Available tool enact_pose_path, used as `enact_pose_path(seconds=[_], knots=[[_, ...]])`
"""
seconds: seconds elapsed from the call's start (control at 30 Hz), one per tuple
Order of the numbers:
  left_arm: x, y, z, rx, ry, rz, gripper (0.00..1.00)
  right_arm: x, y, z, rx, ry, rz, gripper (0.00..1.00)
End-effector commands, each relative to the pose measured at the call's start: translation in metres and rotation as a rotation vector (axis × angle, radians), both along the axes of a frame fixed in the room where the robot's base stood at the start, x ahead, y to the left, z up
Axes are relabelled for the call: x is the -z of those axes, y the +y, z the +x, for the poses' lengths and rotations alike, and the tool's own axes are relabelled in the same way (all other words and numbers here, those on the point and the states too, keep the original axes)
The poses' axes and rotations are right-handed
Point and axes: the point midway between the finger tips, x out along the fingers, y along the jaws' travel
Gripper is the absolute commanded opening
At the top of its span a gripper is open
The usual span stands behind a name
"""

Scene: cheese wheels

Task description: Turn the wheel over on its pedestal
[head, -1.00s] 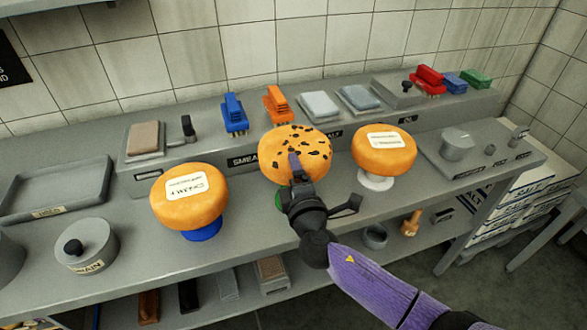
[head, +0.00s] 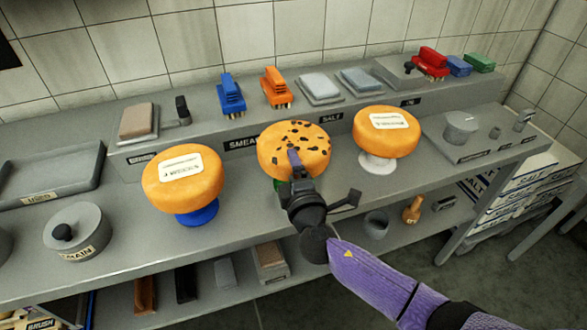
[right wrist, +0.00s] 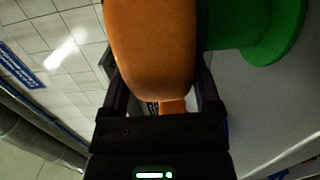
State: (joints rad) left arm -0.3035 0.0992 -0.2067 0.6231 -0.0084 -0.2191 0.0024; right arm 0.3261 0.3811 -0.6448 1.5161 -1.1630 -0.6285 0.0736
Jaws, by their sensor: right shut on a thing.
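The middle wheel (head: 310,134), orange with dark spots on its upper face, is at the green pedestal (head: 281,190), which is mostly hidden behind the wheel and gripper. My right gripper (head: 295,163) is shut on the near side of this wheel. In the right wrist view the wheel's orange rim (right wrist: 152,45) lies between the two fingers. The green pedestal (right wrist: 265,28) is right beside it there; I cannot tell whether the wheel rests fully on it. My left gripper is not in view.
A labelled wheel (head: 183,190) on a blue pedestal (head: 198,215) stands to the left, and another (head: 386,138) on a white pedestal (head: 377,162) to the right. Brushes and blocks line the raised back shelf (head: 195,128). A lidded pot (head: 77,240) stands front left.

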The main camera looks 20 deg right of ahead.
Motion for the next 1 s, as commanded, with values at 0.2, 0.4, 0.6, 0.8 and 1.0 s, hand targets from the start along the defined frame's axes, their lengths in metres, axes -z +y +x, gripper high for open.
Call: enact_pose_path(seconds=[0.2,0.4,0.6,0.8,1.0], knots=[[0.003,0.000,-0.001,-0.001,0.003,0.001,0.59,0.001,0.000,0.001,0.000,-0.005,0.000,0.00],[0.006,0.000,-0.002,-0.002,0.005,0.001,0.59,0.003,0.000,0.001,0.000,-0.005,0.000,0.00],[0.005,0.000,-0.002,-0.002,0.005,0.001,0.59,0.003,0.000,0.000,0.000,-0.003,0.000,1.00],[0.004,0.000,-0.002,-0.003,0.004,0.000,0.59,0.006,0.000,-0.005,-0.001,0.003,0.001,1.00],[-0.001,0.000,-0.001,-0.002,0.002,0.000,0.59,0.005,0.003,-0.043,-0.002,0.004,0.001,1.00]])
